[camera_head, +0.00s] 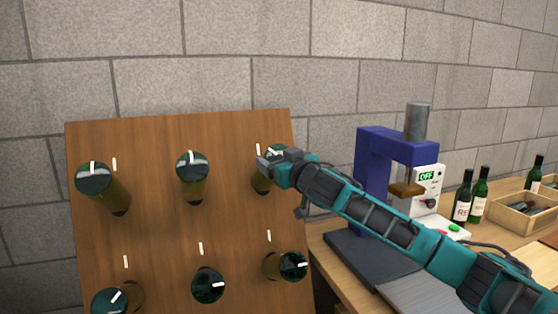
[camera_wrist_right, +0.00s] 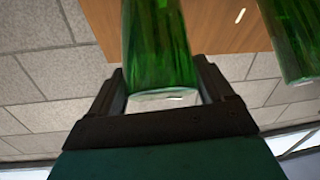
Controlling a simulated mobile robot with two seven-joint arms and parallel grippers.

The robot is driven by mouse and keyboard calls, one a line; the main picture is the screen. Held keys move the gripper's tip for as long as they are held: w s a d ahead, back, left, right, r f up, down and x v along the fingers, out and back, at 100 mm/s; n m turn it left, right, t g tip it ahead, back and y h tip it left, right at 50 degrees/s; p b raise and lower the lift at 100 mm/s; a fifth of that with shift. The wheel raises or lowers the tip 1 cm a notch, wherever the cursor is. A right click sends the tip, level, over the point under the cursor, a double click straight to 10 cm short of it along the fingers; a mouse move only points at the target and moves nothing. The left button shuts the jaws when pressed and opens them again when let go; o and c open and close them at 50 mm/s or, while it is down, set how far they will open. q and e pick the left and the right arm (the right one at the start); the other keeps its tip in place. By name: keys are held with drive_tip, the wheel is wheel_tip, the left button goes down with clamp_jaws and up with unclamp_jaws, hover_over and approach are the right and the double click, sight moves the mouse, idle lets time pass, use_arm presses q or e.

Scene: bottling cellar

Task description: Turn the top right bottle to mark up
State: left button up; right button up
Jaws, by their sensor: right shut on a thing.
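The riddling board (camera_head: 150,230) is a brown wooden panel with green bottles stuck neck-in, their bases facing out. The top right bottle (camera_head: 262,184) is partly hidden by my right gripper (camera_head: 268,164). In the right wrist view the green bottle (camera_wrist_right: 158,45) sits between the fingers of the right gripper (camera_wrist_right: 160,98), which is shut on it near its base. A white mark on its base shows only as a small pale streak, so its angle is hard to tell. My left gripper is not in view.
The top left bottle (camera_head: 95,178) and top middle bottle (camera_head: 192,165) have marks near upright. The lower right bottle (camera_head: 292,266) is close below. A blue press (camera_head: 375,170), wine bottles (camera_head: 480,195) and a wooden crate (camera_head: 520,222) stand on the bench at right.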

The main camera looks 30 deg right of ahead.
drive_tip(key=shift+f, duration=0.1)
drive_tip(key=shift+a+m+h+b, duration=0.1)
drive_tip(key=shift+m+h+b, duration=0.45)
drive_tip(key=shift+m, duration=0.15)
drive_tip(key=m+h+b, duration=0.1)
drive_tip(key=m, duration=0.2)
drive_tip(key=shift+f+h+b, duration=0.1)
drive_tip(key=shift+h+b, duration=0.2)
drive_tip(key=shift+h, duration=0.05)
drive_tip(key=m+g+h+b, duration=0.1)
drive_tip(key=m+h, duration=0.1)
drive_tip(key=m, duration=0.1)
drive_tip(key=shift+g, duration=0.3)
drive_tip(key=shift+m+g+h, duration=0.45)
drive_tip(key=shift+m+h, duration=0.15)
drive_tip(key=shift+m, duration=0.55)
drive_tip(key=shift+m+g+h, duration=0.45)
drive_tip(key=shift+m+h, duration=0.15)
drive_tip(key=shift+m, duration=0.55)
drive_tip(key=shift+r, duration=0.2)
drive_tip(key=o, duration=0.9)
